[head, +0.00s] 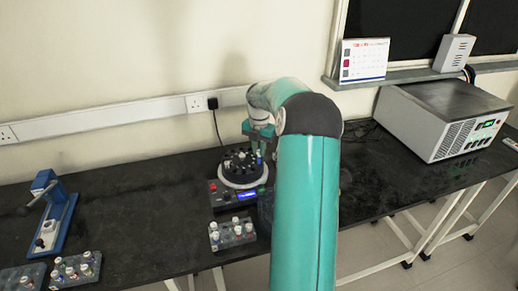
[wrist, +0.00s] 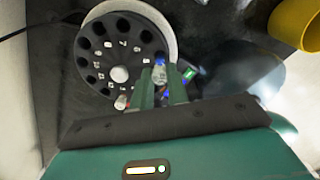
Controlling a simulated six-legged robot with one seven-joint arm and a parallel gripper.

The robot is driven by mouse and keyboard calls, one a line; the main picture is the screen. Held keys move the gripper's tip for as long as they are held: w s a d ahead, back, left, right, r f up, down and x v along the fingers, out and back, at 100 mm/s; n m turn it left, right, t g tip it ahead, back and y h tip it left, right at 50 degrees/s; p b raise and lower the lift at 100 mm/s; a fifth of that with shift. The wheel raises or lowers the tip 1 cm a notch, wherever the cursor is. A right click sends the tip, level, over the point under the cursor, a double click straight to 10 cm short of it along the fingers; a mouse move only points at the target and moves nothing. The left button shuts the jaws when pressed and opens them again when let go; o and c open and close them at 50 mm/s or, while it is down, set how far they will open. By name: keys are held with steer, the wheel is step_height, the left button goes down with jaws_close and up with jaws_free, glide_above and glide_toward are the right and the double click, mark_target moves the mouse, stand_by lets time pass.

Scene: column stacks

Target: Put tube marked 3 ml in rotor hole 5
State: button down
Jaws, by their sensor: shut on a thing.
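The dark round rotor (head: 240,163) sits in a white-rimmed centrifuge with a blue display (head: 222,196). In the wrist view the rotor (wrist: 105,62) shows a ring of dark holes with small pale number labels around a light hub. My gripper (wrist: 160,88) points at the rotor's edge nearest the wrist and is shut on a small clear tube (wrist: 160,73) with some blue on it. I cannot read its marking, nor tell how far it sits in a hole. My gripper (head: 259,137) is above the rotor's right side in the head view.
A rack with several capped tubes (head: 233,231) stands just in front of the centrifuge. Another tube rack (head: 76,270) and a blue hand tool (head: 52,220) are at the left. A large grey instrument (head: 440,115) is at the right. A yellow object (wrist: 297,22) shows in the wrist view.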

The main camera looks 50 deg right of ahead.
mark_target(259, 164)
steer(key=shift+f, duration=0.6)
stand_by(0.6)
steer(key=shift+f, duration=0.7)
steer(key=shift+f, duration=0.5)
steer(key=c, duration=1)
jaws_free()
steer(key=shift+o, duration=0.2)
steer(key=shift+r, duration=3)
